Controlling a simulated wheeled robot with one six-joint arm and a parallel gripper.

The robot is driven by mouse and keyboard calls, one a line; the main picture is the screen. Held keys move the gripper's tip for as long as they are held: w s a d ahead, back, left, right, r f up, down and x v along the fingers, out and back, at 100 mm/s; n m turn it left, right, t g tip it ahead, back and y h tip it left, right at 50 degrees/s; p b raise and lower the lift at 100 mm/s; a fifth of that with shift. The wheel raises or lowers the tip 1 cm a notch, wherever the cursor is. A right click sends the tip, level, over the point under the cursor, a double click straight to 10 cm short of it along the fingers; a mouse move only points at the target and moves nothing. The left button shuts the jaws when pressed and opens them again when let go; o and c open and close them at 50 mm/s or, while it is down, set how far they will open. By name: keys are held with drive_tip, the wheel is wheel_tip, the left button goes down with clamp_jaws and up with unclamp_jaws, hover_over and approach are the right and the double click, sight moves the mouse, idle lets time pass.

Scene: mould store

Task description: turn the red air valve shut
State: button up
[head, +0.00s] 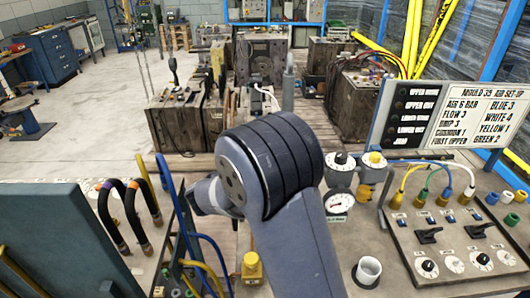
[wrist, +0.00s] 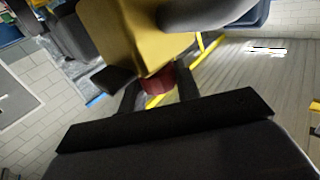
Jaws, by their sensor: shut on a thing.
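In the wrist view, the two black fingers of my gripper (wrist: 158,92) stand on either side of a small dark red part, the red air valve (wrist: 157,80). The fingers are closed on it. A large yellow body (wrist: 132,36) sits right beyond the red part and hides much of it. In the head view my own grey arm blocks the middle of the picture, so neither the gripper's fingers nor the red valve shows there. How far the valve is turned cannot be told.
A round gauge (head: 338,205) and a yellow-topped fitting (head: 374,170) stand right of my arm. A control panel (head: 455,245) with coloured hoses lies at the right, below a sign board (head: 455,115). Black and blue hoses rise at the left.

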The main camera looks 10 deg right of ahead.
drive_tip(key=shift+r+g, duration=0.1)
drive_tip(key=shift+g, duration=0.2)
drive_tip(key=o, duration=0.9)
drive_tip(key=shift+o, duration=0.2)
drive_tip(key=b+v, duration=0.2)
drive_tip(key=v, duration=0.8)
drive_tip(key=shift+a, duration=0.35)
drive_tip(key=shift+s, duration=0.1)
drive_tip(key=p+x, duration=0.2)
drive_tip(key=x, duration=0.9)
drive_tip(key=shift+s+d, duration=0.1)
drive_tip(key=shift+d, duration=0.05)
drive_tip(key=shift+s, duration=0.1)
